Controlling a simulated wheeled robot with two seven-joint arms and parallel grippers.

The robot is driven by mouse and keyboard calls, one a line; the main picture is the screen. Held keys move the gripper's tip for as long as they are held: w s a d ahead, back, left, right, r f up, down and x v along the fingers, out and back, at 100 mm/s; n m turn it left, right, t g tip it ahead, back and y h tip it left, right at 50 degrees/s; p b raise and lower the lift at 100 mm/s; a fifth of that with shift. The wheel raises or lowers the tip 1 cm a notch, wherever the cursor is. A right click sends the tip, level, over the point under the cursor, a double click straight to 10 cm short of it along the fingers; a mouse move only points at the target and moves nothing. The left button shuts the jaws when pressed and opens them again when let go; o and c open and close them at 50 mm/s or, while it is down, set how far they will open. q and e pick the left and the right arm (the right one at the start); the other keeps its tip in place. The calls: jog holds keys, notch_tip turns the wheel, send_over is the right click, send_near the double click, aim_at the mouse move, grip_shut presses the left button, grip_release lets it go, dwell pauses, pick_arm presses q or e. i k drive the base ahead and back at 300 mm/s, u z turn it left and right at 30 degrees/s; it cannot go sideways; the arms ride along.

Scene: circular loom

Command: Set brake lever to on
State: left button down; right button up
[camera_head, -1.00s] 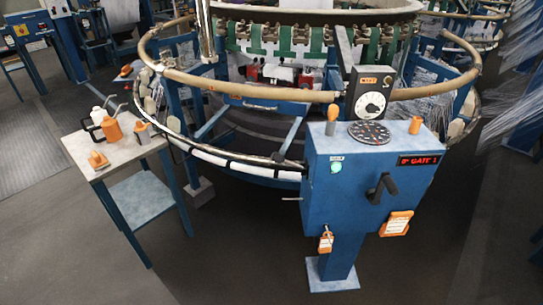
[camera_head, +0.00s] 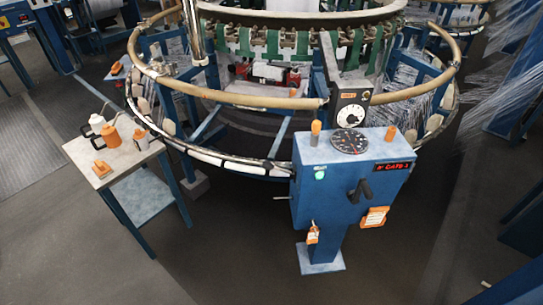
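The blue control pedestal (camera_head: 329,204) stands in front of the circular loom, right of the middle. Several controls could be the brake lever, and I cannot tell which it is. A black lever (camera_head: 360,190) sits on the pedestal's front face, tilted. An orange-topped handle (camera_head: 316,130) stands upright at the top left of the pedestal, and an orange knob (camera_head: 390,133) stands at the top right. A thin metal rod (camera_head: 281,198) sticks out of the left side. Neither of my grippers is in view.
The loom's tan ring rail (camera_head: 240,98) curves behind the pedestal. The floor (camera_head: 230,250) between table and pedestal is clear.

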aim_at(267, 165)
jog(key=z, duration=0.55)
jog(key=k, duration=0.65)
jog(key=z, duration=0.85)
jog(key=i, duration=0.8)
jog(key=u, duration=0.6)
jog(key=i, duration=0.4)
jog(key=u, duration=0.4)
